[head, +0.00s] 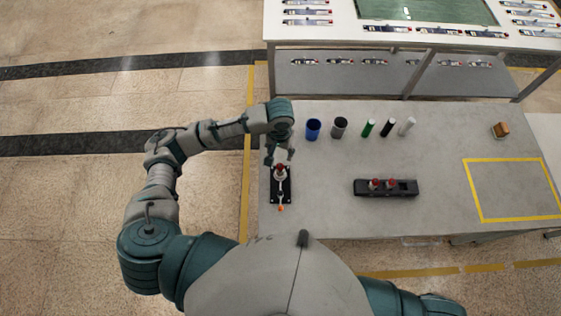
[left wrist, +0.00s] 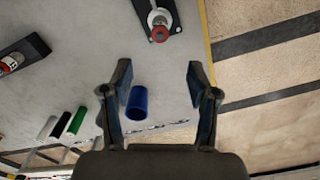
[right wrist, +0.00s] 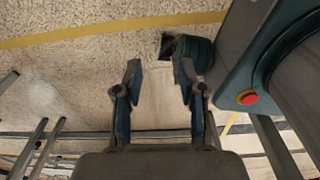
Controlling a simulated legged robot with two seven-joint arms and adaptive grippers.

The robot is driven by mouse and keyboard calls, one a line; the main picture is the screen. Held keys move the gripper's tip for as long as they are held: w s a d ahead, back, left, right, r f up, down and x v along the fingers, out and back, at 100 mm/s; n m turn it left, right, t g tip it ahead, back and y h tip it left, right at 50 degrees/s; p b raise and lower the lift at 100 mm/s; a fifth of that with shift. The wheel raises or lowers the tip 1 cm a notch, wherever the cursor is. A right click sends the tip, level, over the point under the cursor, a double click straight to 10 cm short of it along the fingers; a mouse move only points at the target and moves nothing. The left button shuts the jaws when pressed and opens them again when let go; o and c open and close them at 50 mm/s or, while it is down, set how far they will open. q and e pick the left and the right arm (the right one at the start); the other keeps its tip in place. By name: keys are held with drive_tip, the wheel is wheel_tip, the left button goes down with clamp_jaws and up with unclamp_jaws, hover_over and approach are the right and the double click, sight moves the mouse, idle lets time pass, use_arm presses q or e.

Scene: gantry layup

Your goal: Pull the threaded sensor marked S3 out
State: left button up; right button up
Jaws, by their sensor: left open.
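A black plate (head: 287,197) near the left end of the grey table carries a red-topped sensor (head: 280,170) and a small orange-tipped part (head: 281,207). A black block (head: 400,188) further right holds two red-topped sensors (head: 391,183). No S3 mark is legible. My left gripper (head: 279,157) is open and empty, above and just behind the sensor on the plate. In the left wrist view that sensor (left wrist: 159,28) is beyond the open fingertips (left wrist: 160,68), apart from them. My right gripper (right wrist: 159,68) is open and empty over the floor.
A blue cup (head: 313,129), a dark grey cup (head: 339,127) and green, black and white cylinders (head: 388,128) stand along the table's back. A brown block (head: 501,130) and a yellow-taped square (head: 483,218) are at the right.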

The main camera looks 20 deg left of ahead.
sight(280, 165)
use_arm(q)
wheel_tip(280, 165, down, 12)
drive_tip(key=shift+r, duration=0.25)
drive_tip(key=shift+f, duration=0.5)
use_arm(e)
drive_tip(key=shift+w+a, duration=0.35)
drive_tip(key=shift+w, duration=0.3)
use_arm(q)
drive_tip(key=shift+w+r, duration=0.1)
clamp_jaws()
use_arm(e)
drive_tip(key=shift+s+d, duration=0.1)
drive_tip(key=shift+d, duration=0.05)
